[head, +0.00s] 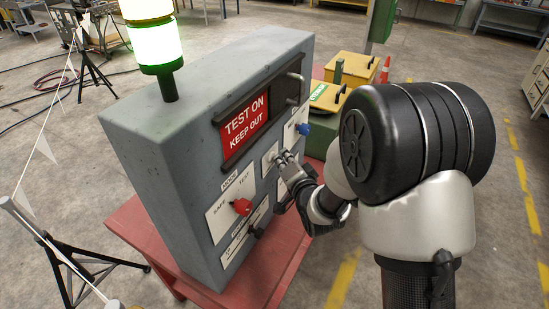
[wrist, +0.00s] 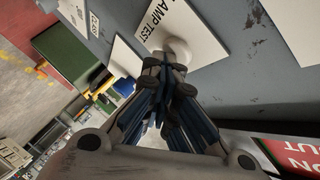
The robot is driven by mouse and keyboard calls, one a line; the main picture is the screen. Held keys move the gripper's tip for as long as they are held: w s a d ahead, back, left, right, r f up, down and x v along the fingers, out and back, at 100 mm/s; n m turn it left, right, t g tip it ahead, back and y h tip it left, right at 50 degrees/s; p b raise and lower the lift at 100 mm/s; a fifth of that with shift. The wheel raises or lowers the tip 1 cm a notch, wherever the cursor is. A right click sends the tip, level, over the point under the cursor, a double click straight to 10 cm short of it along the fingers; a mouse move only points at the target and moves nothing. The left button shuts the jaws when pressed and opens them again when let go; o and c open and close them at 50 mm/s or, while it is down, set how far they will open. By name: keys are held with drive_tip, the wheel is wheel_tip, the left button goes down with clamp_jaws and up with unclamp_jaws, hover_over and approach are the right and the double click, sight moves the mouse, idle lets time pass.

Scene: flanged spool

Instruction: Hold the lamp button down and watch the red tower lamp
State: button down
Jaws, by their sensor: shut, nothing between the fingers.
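The lamp button (wrist: 178,50) is a round pale button on a white plate marked LAMP TEST (wrist: 208,38). My gripper (wrist: 168,82) is shut and empty, its fingertips at the button's near edge in the wrist view. They overlap it there, and I cannot tell whether they press it. In the head view my gripper (head: 283,160) is at the panel front and hides most of the button. The tower lamp (head: 155,45) stands on top of the grey box; its green section glows. A pale section shows above it, and the top is cut off, so no red section is visible.
The grey control box (head: 150,150) stands on a red table (head: 145,232). Its front has a red TEST ON KEEP OUT sign (head: 245,128), a red mode knob (head: 242,206), a blue knob (head: 303,129) and handles. Yellow boxes (head: 352,68) stand behind it.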

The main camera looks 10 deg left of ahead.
drive_tip(key=shift+s+d+b, duration=0.35)
drive_tip(key=shift+d, duration=0.55)
drive_tip(key=d, duration=0.1)
drive_tip(key=s+d, duration=0.1)
drive_tip(key=d, duration=0.1)
drive_tip(key=d+b, duration=0.1)
drive_tip(key=shift+s+d, duration=0.35)
idle(0.3)
